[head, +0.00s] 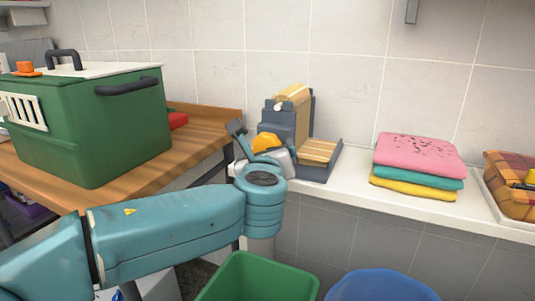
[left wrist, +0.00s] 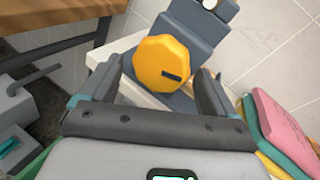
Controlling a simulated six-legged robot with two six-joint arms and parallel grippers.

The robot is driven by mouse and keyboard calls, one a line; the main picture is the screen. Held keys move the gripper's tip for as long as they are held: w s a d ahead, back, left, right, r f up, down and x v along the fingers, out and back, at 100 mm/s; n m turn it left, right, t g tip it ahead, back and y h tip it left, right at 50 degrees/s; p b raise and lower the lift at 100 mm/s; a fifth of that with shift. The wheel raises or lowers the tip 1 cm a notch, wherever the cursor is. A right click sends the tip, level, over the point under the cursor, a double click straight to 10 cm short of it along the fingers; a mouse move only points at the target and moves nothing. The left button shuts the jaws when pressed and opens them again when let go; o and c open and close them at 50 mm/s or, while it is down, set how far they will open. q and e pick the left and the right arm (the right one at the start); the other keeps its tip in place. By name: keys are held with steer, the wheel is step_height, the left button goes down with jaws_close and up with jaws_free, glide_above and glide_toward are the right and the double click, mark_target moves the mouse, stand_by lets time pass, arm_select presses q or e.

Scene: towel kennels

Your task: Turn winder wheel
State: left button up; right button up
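The winder wheel (left wrist: 168,62) is an orange-yellow, many-sided knob with a dark slot, on the side of the grey winder (left wrist: 203,25). In the head view the wheel (head: 265,142) is partly hidden by my left gripper (head: 256,150). The winder (head: 302,120) stands on the white ledge with a tan roll and a tan slatted plate. In the left wrist view my left gripper (left wrist: 158,90) is open, with one finger on each side of the wheel; I cannot tell whether either touches it. My right gripper is not in view.
A green kennel (head: 95,130) stands on the wooden table (head: 190,148) at left. Folded pink, teal and yellow towels (head: 418,160) lie right of the winder, with a plaid bundle (head: 512,190) beyond. A green bin (head: 258,280) and blue bin (head: 380,287) stand below.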

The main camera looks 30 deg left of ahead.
arm_select(q)
steer(key=shift+s, duration=0.1)
steer(key=p+v, duration=0.3)
steer(key=v, duration=1.3)
steer(key=shift+s+f, duration=0.1)
